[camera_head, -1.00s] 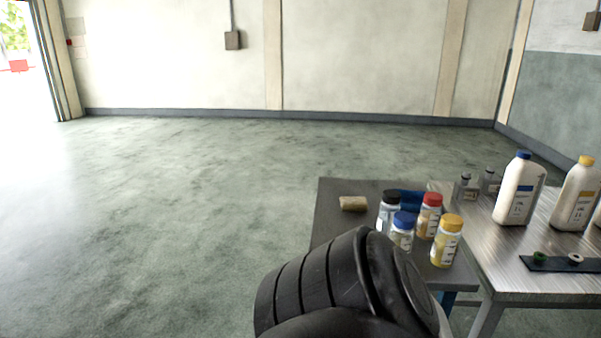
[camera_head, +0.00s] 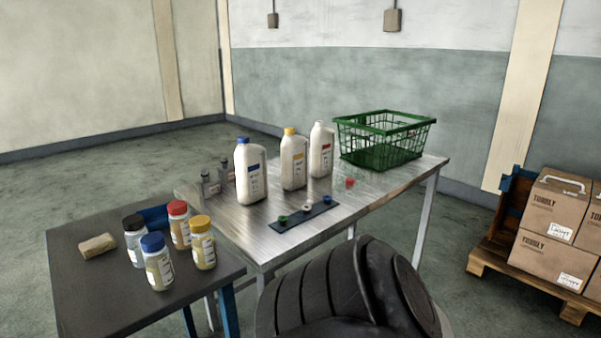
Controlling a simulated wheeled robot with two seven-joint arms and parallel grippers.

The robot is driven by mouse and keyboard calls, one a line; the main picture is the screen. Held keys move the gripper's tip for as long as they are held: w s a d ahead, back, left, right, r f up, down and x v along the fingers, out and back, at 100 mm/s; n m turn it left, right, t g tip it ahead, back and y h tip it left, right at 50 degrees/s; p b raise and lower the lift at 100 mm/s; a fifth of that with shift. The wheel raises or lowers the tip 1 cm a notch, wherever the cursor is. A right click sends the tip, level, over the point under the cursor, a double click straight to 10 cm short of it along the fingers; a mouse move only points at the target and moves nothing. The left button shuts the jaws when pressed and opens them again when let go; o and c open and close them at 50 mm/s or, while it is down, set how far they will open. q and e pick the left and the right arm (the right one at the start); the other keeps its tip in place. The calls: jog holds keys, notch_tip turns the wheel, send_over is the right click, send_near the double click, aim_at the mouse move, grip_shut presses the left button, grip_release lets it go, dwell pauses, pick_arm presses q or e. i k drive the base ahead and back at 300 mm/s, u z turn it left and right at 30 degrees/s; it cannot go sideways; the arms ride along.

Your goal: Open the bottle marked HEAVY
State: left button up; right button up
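Three white jugs stand upright on the metal table (camera_head: 400,190). The jug with the blue cap (camera_head: 251,178) is at the left, and the jug with the yellow cap (camera_head: 294,165) is in the middle. The jug with the red label (camera_head: 321,155) is at the right; its top looks white, with no coloured cap. A small red piece (camera_head: 350,183), perhaps a cap, lies on the table near it. The lettering on the labels is too small to read, so I cannot tell which is marked HEAVY. Neither gripper is in view.
A dark side table (camera_head: 80,290) holds several small capped jars (camera_head: 158,265) and a tan block (camera_head: 97,246). A green basket (camera_head: 383,140) stands at the metal table's far end. A dark strip (camera_head: 300,217) holds small round parts. Boxes (camera_head: 550,215) sit on a pallet (camera_head: 500,262) at right.

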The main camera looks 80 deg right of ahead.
aim_at(250, 159)
jog(key=z, duration=2.65)
